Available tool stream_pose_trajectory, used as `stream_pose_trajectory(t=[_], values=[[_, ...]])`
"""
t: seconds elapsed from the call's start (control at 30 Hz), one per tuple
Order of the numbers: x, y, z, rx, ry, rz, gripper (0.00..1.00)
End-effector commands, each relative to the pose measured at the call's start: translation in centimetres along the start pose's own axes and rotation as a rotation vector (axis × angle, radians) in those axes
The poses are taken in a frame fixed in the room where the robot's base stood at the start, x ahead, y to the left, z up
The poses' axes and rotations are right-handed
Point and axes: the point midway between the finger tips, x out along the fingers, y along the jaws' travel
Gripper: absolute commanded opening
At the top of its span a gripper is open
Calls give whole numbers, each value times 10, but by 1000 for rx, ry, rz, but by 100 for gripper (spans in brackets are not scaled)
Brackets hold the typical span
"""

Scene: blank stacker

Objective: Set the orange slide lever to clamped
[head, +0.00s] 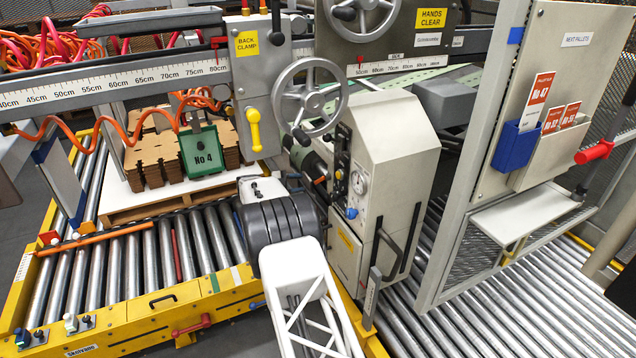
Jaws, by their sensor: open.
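A panel labelled BACK CLAMP (246,43) stands at the upper middle, with a yellow-orange handle (253,130) hanging upright below it. A small orange piece (320,181) shows on a dark shaft beside the grey machine housing. I cannot tell for sure which of these is the orange slide lever, and no clamped mark is readable. My gripper (263,188) is partly in view at the end of my white arm, low and in front of the panel, apart from the yellow-orange handle in the picture. Its fingertips are hard to make out; it looks empty and open.
Brown stacked blanks (155,158) and a green No 4 block (203,152) sit on a pallet at left. A handwheel (309,95) stands right of the handle. The grey housing (392,150) blocks the right side. An orange bar (105,238) lies across the rollers.

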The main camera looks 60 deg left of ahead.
Motion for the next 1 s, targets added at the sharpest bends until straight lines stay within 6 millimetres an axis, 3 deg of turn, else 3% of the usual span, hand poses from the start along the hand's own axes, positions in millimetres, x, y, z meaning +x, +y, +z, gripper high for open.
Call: stream_pose_trajectory(t=[0.57, 1.0], values=[[5, 1, 0, -3, 5, 5, 42], [51, 1, 0, -2, 5, 5, 42]])
